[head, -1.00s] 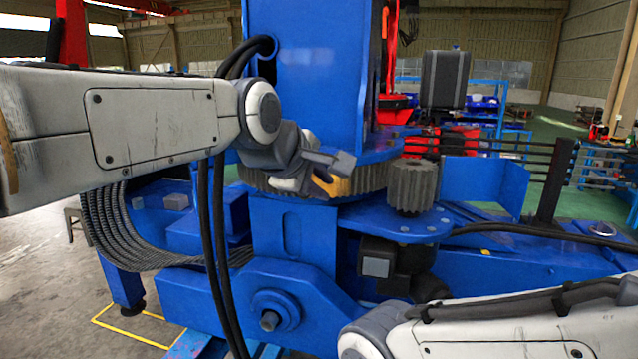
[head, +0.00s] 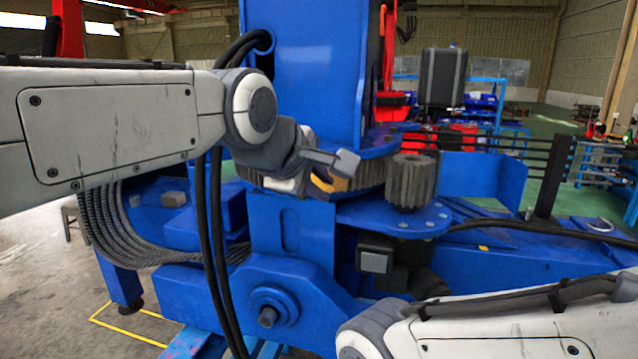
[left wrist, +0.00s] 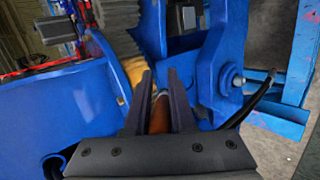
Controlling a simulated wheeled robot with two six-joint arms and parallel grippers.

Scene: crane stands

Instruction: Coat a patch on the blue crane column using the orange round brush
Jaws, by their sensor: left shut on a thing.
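The blue crane column (head: 315,70) stands upright in the middle of the head view, above a toothed ring. My left gripper (head: 335,172) is in front of the column's foot, near the ring. It is shut on the orange brush (head: 330,183), of which only a small part shows in the head view. In the left wrist view the brush handle (left wrist: 159,112) sits between the two dark fingers (left wrist: 157,90). A yellow-orange part (left wrist: 128,72) shows beyond the fingers; I cannot tell whether it touches the column. My right gripper is out of view; only my right arm shows at lower right.
A grey pinion gear (head: 410,183) stands right of the column on a blue plate. Black hoses (head: 212,230) hang left of the column. A blue lower frame (head: 275,300) with a pivot lies below. A dark box (head: 443,77) stands behind at right.

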